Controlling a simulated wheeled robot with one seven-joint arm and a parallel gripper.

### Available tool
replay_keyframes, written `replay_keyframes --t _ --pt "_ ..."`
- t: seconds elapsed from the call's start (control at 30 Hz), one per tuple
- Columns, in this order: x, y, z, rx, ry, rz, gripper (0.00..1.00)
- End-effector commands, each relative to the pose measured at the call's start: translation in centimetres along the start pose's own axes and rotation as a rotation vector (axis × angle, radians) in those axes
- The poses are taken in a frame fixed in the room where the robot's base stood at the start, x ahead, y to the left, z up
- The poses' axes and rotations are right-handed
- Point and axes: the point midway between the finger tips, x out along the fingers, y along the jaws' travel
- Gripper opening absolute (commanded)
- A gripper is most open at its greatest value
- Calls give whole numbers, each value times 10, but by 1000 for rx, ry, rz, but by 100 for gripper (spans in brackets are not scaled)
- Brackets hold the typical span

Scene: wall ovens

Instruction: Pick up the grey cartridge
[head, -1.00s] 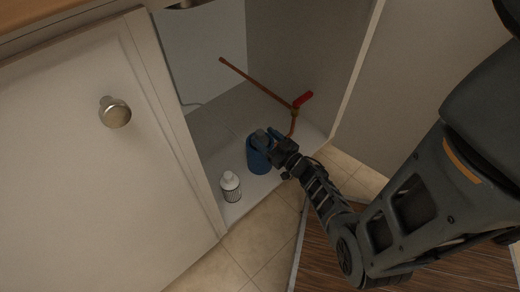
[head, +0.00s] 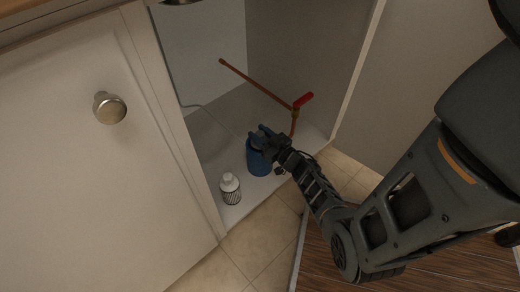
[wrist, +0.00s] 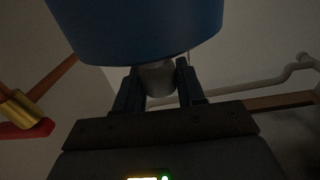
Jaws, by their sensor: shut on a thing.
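A small grey rounded piece, the grey cartridge as far as I can tell (wrist: 157,78), sits between my two fingers in the wrist view. A blue cylinder (wrist: 140,30) is right against it; I cannot tell whether they are joined. In the head view the blue cylinder (head: 259,162) stands upright on the cabinet floor. My gripper (head: 261,137) is at its top, shut on the grey piece, and it also shows in the wrist view (wrist: 159,88). In the head view my fingers mostly hide the grey piece.
A white bottle (head: 230,188) stands to the left of the cylinder. A copper pipe (head: 255,84) with a red valve handle (head: 303,100) is behind and to the right. The cabinet door (head: 90,150) fills the left. The cabinet floor (head: 208,140) behind is clear.

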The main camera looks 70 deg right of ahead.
Motion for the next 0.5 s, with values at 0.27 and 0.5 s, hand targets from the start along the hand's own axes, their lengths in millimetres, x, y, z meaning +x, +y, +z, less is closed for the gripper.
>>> replay_keyframes --t 0.27,0.5 --pt "0 0 0 0 -1 0 0" --pt "0 0 0 0 0 0 0"
